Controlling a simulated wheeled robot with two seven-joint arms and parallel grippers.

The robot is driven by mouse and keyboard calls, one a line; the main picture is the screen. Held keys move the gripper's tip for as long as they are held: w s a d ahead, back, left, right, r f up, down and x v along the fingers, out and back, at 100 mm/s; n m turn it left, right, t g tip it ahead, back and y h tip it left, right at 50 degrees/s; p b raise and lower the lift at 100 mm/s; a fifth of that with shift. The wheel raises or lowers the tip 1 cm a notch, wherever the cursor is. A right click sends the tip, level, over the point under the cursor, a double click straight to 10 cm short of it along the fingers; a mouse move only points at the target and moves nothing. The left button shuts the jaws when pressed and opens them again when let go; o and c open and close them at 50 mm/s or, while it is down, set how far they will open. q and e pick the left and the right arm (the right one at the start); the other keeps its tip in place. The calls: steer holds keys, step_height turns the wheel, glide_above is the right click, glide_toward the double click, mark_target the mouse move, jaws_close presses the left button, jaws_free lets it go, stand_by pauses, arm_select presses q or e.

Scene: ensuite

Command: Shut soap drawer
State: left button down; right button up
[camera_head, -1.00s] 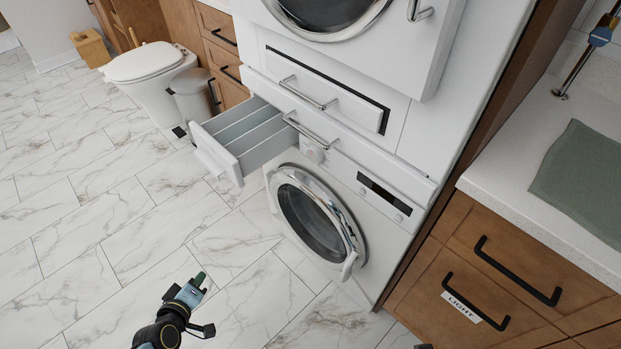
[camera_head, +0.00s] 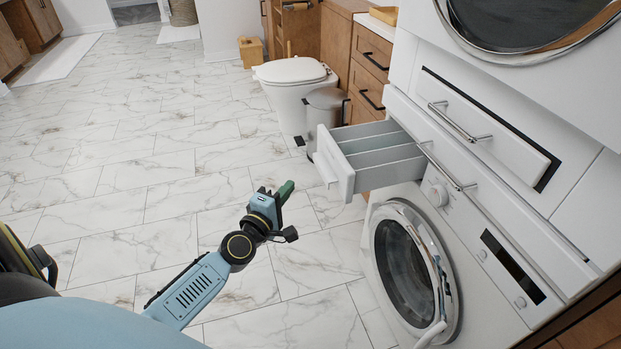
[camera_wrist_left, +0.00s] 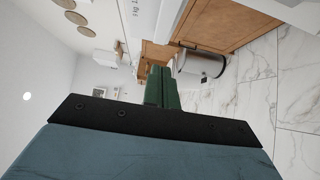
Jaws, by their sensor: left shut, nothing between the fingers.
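The soap drawer (camera_head: 343,163) is pulled out of the upper left of the white washing machine (camera_head: 468,250), with its compartments showing. My left gripper (camera_head: 287,190) is shut and empty, to the left of the drawer front and apart from it. Its green fingers (camera_wrist_left: 161,88) are pressed together in the left wrist view. My right gripper is not seen.
The washer's round door (camera_head: 410,270) stands slightly ajar below the drawer. A grey bin (camera_head: 326,112) and a white toilet (camera_head: 291,85) stand behind the drawer. The marble tile floor (camera_head: 130,170) to the left is clear.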

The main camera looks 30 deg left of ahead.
arm_select(q)
steer(key=w, duration=0.2)
steer(key=w+d, duration=0.1)
steer(key=w, duration=0.3)
steer(key=shift+w+d, duration=0.15)
steer(key=shift+d, duration=0.2)
steer(key=shift+w+d, duration=0.3)
steer(key=shift+w, duration=0.05)
